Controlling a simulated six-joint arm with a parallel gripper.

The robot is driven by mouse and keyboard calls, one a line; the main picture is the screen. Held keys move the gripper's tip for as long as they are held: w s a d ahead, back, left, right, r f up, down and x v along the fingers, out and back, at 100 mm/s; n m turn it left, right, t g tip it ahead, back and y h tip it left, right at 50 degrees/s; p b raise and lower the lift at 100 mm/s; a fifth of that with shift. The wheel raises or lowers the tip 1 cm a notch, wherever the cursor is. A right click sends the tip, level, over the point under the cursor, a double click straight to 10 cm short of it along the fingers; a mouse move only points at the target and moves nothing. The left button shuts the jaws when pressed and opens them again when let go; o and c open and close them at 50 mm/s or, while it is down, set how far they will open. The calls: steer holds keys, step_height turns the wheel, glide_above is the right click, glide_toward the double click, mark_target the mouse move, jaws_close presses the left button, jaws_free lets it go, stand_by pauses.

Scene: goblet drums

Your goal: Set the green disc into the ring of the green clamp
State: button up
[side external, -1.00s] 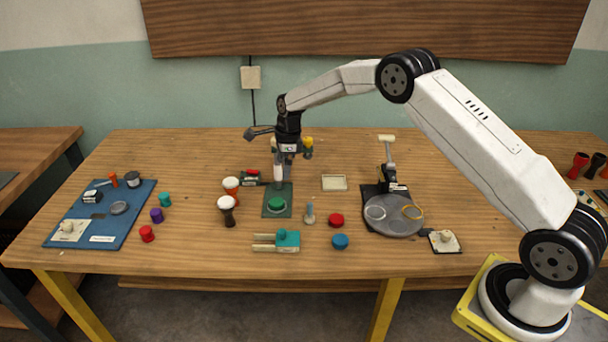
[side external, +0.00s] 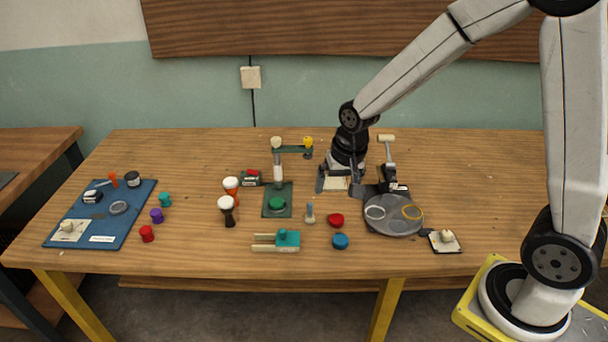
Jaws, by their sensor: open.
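A green disc (side external: 277,203) sits on the dark green base plate (side external: 283,213) of a stand near the middle of the table. A pale post rises behind the disc to a green crossbar (side external: 292,150) with cream and yellow knobs. This stand looks like the green clamp; I cannot tell whether the disc lies in a ring. My gripper (side external: 338,188) is open, with its fingers apart, low over a small pale tray (side external: 335,184). It is right of the green stand and well clear of the disc. Nothing shows between its fingers.
A black stand with a round grey plate (side external: 394,228) is close to the right of my gripper. Red (side external: 336,220) and blue (side external: 340,241) pieces, a teal block (side external: 288,240) and two goblet drums (side external: 227,210) surround the green stand. A blue board (side external: 75,225) lies far left.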

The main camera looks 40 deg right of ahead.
steer(key=s+n, duration=0.6)
steer(key=s, duration=0.4)
steer(key=shift+s+a+f, duration=0.3)
steer(key=shift+s+a, duration=0.1)
steer(key=shift+a, duration=0.05)
